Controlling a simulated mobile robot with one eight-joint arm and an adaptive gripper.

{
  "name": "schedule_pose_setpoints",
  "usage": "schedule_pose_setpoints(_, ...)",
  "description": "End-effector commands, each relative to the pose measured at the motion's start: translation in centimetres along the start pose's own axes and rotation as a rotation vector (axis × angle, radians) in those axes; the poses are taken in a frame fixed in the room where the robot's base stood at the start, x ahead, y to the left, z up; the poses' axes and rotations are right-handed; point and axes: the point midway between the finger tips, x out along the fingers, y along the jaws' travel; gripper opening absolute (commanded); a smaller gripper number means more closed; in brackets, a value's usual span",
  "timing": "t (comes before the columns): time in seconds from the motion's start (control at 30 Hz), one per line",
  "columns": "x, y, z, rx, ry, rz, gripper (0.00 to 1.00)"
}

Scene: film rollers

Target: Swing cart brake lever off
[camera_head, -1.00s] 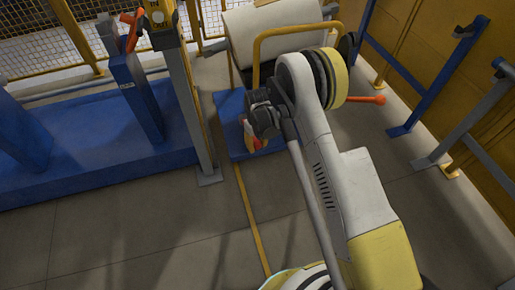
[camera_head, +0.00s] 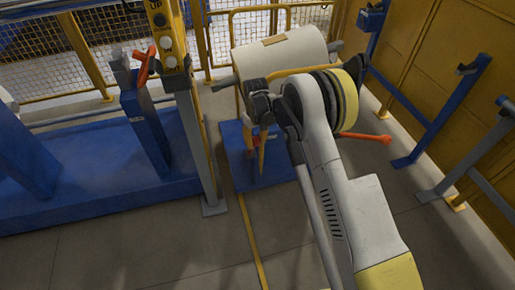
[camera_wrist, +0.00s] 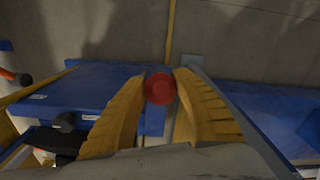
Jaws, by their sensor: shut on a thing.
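The cart has a blue base (camera_head: 236,158) and carries a white roll (camera_head: 285,50). A round red knob, which I take to be the brake lever's end (camera_wrist: 160,88), sits between my two yellow fingers in the wrist view. My gripper (camera_wrist: 160,95) is shut on it, with a finger on each side. In the head view my gripper (camera_head: 261,150) hangs over the cart's blue base, and a little red shows beside its fingers. The lever's shaft and pivot are largely hidden by my gripper and arm.
An orange-red handle (camera_head: 365,137) sticks out right of the cart, behind my arm. A grey and yellow post (camera_head: 190,115) and a blue stand with an orange lever (camera_head: 143,66) are at left. Blue rails (camera_head: 420,150) stand at right. Floor is clear in front.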

Motion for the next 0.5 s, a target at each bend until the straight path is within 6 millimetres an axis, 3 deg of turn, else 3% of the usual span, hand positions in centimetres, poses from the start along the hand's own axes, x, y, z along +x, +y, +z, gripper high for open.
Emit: schedule_pose_setpoints(0.5,-0.5,0.24,-0.71,0.0,0.002,0.001,0.0)
